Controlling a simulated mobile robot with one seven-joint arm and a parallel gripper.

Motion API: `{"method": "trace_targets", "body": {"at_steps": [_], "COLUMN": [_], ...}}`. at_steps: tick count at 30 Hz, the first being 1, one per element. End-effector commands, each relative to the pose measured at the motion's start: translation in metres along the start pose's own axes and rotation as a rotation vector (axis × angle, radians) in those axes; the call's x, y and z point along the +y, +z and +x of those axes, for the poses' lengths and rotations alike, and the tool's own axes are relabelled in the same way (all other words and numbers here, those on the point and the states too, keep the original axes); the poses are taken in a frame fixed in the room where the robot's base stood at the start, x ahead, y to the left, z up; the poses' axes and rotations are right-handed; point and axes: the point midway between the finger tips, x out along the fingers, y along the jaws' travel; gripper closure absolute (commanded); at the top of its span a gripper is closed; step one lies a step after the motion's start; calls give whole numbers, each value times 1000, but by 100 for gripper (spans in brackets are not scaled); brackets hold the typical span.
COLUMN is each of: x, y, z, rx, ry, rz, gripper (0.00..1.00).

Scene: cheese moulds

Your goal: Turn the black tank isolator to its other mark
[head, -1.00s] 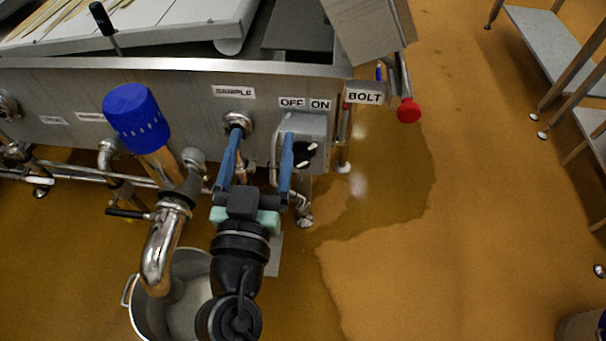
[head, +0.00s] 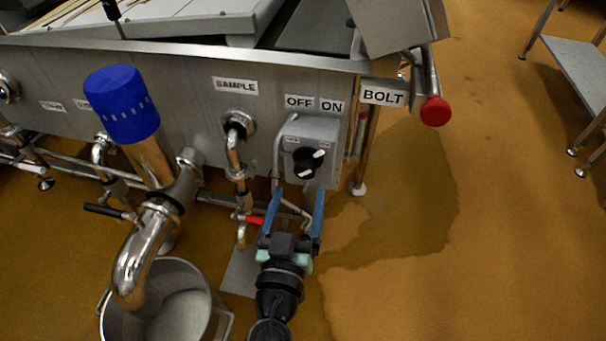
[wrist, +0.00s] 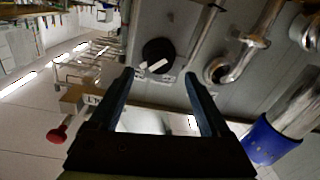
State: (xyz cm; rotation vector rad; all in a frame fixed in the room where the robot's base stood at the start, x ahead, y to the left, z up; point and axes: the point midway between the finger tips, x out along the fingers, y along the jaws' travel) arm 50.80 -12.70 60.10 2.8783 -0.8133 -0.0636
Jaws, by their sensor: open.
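The black tank isolator (head: 307,163) is a round knob with white marks on a grey box, below the OFF label (head: 299,102) and the ON label (head: 332,106). I cannot tell clearly which mark it points to. It also shows in the wrist view (wrist: 158,52), with a white bar on its face, just beyond my fingertips. My gripper (head: 298,193) is open and empty, its blue fingers pointing at the box from just below the knob in the head view. In the wrist view my gripper (wrist: 159,76) has its two fingers wide apart, apart from the knob.
The SAMPLE outlet pipe (head: 235,150) and a red-handled valve (head: 251,219) are left of the box. A blue-capped pipe (head: 122,105) stands further left above a steel pot (head: 205,318). A red knob (head: 435,111) sticks out at the right by the BOLT label.

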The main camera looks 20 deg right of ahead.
Motion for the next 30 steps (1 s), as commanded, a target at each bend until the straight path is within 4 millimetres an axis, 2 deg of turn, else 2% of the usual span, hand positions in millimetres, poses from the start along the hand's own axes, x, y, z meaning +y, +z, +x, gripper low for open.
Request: {"method": "trace_targets", "body": {"at_steps": [3,9,14,22,30], "x": [0,0,0,0,0], "y": [-1,-1,0,0,0], "z": [23,47,54,55,55], "rx": [1,1,1,0,0], "ry": [2,2,0,0,0], "rz": [1,0,1,0,0], "gripper": [19,19,19,19,68]}}
